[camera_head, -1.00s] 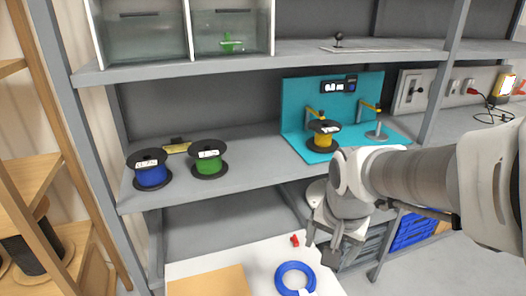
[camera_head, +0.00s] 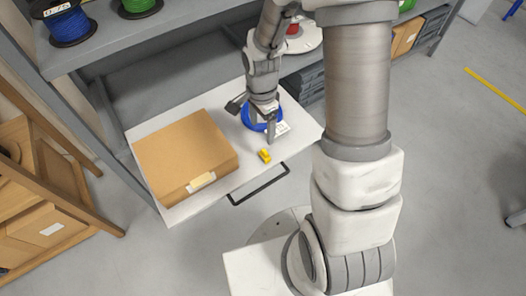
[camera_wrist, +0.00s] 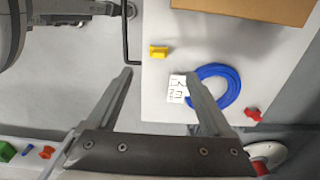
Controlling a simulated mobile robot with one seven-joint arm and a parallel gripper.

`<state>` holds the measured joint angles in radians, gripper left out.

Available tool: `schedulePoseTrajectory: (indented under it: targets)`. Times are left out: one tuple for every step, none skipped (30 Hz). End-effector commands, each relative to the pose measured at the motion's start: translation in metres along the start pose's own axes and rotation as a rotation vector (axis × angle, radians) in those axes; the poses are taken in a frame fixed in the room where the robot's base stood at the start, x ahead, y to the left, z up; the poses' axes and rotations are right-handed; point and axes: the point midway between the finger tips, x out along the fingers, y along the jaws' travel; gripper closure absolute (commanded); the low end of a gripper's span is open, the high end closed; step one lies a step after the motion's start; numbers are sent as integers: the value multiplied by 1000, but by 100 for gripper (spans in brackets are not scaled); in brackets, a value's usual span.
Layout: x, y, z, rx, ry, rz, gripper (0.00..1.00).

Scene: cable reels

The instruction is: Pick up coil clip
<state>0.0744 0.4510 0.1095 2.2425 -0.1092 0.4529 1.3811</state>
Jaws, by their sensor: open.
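Small clips lie on the white pull-out tray (camera_head: 180,214); which one is the coil clip is not marked. The yellow clip (camera_head: 264,156) is near the tray's front edge and also shows in the wrist view (camera_wrist: 158,52). The red clip (camera_wrist: 253,114) lies beyond the blue coil (camera_wrist: 232,88), which has a white label. My gripper (camera_head: 256,118) is over the coil in the head view, open and empty. In the wrist view its fingertips (camera_wrist: 160,75) are spread, the right one overlapping the coil's label, with the yellow clip ahead between them.
A cardboard box (camera_head: 185,155) fills the tray's left part. A black handle (camera_head: 258,186) sticks out from the tray front. Shelves with a blue reel (camera_head: 68,26) and a green reel (camera_head: 138,6) are behind. More clips, including a green one (camera_wrist: 7,151), lie at the wrist view's lower left.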

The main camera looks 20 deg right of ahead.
Motion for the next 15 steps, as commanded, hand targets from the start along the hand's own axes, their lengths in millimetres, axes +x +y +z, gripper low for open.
schedulePoseTrajectory:
  targets:
    - [17,1,0,0,-2,5,15]
    - [24,2,1,-1,-3,5,15]
    - [33,1,1,-2,-2,5,15]
    - [39,1,1,-1,-2,5,15]
    - [46,2,1,-2,-2,5,15]
    - [54,1,0,-2,-2,4,15]
    - [60,1,0,-2,-2,4,15]
    - [65,1,0,-2,-2,4,15]
    - [71,1,0,-2,-2,3,15]
    - [75,1,0,-2,-1,3,15]
    - [78,1,0,-2,-1,2,15]
    - [82,0,0,-2,-1,1,15]
    - [84,0,0,-2,0,0,15]
    - [85,0,0,-2,0,0,15]
    - [87,0,0,-2,0,0,15]
